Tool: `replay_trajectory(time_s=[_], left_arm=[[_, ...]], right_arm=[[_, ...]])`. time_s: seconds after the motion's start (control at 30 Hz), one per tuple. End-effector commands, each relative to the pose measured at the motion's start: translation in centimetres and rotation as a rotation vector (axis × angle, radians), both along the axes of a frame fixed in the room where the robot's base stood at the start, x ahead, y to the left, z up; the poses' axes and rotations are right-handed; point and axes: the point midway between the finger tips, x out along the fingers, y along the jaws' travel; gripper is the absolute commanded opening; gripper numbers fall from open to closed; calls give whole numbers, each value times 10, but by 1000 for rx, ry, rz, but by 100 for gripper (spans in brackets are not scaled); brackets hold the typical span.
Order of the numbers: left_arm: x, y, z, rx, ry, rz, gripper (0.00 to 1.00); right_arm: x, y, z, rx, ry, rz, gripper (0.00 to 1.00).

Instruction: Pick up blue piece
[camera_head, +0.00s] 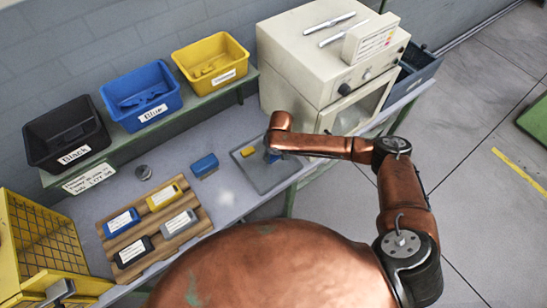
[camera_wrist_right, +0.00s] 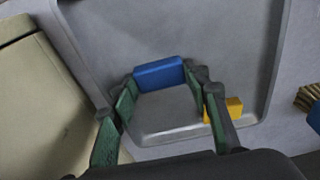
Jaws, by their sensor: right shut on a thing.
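The blue piece (camera_wrist_right: 159,73) is a small block between the fingertips of my right gripper (camera_wrist_right: 161,84) in the wrist view. The right gripper is shut on it over the grey tray (camera_wrist_right: 215,25). I cannot tell whether the piece touches the tray. In the head view the piece is mostly hidden by my right gripper (camera_head: 272,153), at the tray's (camera_head: 268,182) far side. A yellow piece (camera_wrist_right: 224,109) lies in the tray beside the right finger; it also shows in the head view (camera_head: 249,152). My left gripper is not in view.
A blue brush (camera_head: 204,165) lies left of the tray. Black (camera_head: 66,133), blue (camera_head: 141,95) and yellow (camera_head: 211,62) bins stand on the shelf behind. A beige machine (camera_head: 325,62) stands behind the tray.

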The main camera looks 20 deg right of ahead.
Motion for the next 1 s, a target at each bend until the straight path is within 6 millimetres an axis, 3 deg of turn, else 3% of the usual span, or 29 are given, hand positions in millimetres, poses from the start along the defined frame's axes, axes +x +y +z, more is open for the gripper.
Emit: replay_trajectory(time_s=[0.37,0.63,0.9,1.0], left_arm=[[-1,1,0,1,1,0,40],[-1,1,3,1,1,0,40],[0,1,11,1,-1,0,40],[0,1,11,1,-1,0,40]], right_arm=[[0,0,2,0,0,0,19],[1,0,32,2,-2,0,19],[-48,12,91,2,-2,4,19],[-73,19,102,2,1,4,19]])
